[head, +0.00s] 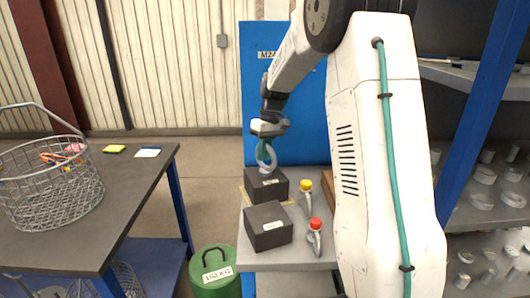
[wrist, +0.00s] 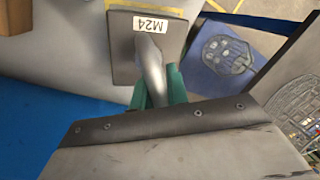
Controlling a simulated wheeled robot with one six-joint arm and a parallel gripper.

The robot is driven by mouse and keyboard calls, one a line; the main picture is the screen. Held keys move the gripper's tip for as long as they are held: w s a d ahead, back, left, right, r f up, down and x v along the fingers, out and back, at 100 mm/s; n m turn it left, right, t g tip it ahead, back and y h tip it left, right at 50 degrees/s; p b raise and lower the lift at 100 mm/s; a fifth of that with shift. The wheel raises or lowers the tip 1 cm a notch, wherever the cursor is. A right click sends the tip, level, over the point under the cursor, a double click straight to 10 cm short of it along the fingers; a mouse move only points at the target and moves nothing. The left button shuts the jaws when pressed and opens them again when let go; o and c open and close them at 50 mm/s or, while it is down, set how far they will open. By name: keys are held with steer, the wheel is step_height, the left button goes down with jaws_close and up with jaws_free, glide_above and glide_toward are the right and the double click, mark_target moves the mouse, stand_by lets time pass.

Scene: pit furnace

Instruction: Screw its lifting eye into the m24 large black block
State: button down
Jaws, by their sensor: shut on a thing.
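The large black block labelled M24 (wrist: 122,68) lies under my gripper in the wrist view. In the head view I take it to be the rear dark block (head: 262,190) on the grey bench. My gripper (head: 266,142) is above this block, pointing down. Its teal fingers (wrist: 158,92) are shut on a pale grey lifting eye (wrist: 151,66). The eye's ring (head: 272,158) shows below the fingers in the head view, at the block's top. The eye's lower end is not clear, so I cannot tell whether it is in the hole.
A second black block (head: 270,240) stands in front. To the right are a yellow-marked eye (head: 306,186) and a red-marked eye (head: 315,225). A wire basket (head: 50,190) is on the left table. A green drum (head: 216,275) stands between the tables.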

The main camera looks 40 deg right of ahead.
steer(key=shift+m+t, duration=0.3)
steer(key=shift+m, duration=1.4)
steer(key=shift+m, duration=0.7)
steer(key=shift+w+m+t, duration=0.1)
steer(key=shift+m+t, duration=0.2)
steer(key=shift+m, duration=0.7)
steer(key=shift+m+t+h, duration=0.3)
steer(key=shift+m, duration=1.4)
steer(key=shift+w+m+h, duration=0.1)
steer(key=shift+m+h, duration=0.2)
steer(key=shift+m, duration=1.5)
